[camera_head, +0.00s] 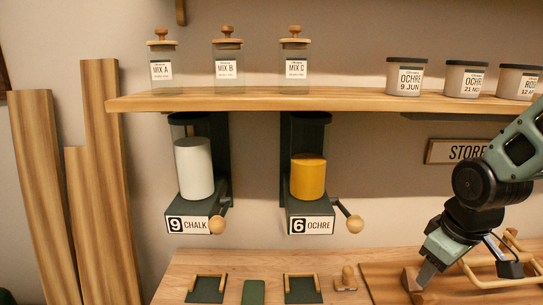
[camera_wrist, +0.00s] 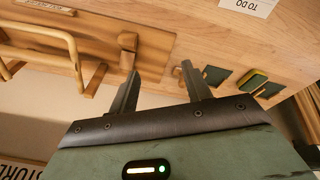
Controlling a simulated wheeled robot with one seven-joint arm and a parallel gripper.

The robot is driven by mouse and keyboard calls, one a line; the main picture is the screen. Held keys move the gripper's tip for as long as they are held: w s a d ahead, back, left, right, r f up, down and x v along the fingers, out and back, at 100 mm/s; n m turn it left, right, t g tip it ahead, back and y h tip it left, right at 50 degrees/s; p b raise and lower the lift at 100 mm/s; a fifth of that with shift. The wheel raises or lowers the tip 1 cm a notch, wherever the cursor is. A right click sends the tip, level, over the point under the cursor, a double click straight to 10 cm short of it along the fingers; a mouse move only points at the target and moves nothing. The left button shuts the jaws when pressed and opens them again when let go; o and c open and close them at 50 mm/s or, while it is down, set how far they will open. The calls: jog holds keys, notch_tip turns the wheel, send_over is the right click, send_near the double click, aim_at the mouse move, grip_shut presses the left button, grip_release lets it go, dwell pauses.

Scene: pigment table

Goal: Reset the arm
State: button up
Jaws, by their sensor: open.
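My gripper (camera_head: 424,282) is at the lower right in the head view, pointing down over the wooden board (camera_head: 378,282) on the table. In the wrist view my gripper (camera_wrist: 160,70) shows two dark fingers spread apart with nothing between them. A small wooden block (camera_wrist: 127,41) lies just beyond the left fingertip in the wrist view. In the head view the block (camera_head: 410,280) is beside the fingers and partly hidden by them; I cannot tell whether they touch.
A wooden rack with rails (camera_head: 485,281) stands right of my gripper. A shelf (camera_head: 250,100) holds jars and pots. Below it hang the chalk dispenser (camera_head: 193,170) and ochre dispenser (camera_head: 308,178) with protruding knobs. Dark pads and a small wooden stamp (camera_head: 346,279) lie left of my gripper.

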jog(key=s+d+m, duration=0.2)
jog(key=s+m, duration=0.3)
jog(key=m, duration=0.1)
jog(key=s+a+n+g, duration=0.1)
jog(key=s+a+n, duration=0.3)
jog(key=a, duration=0.5)
jog(key=s+a+r+n+g+b, duration=0.1)
jog(key=s+a+n, duration=0.3)
jog(key=s+a, duration=0.4)
jog(key=shift+s+a+g+y+b, duration=0.3)
jog(key=shift+s+a, duration=0.05)
jog(key=shift+a, duration=0.5)
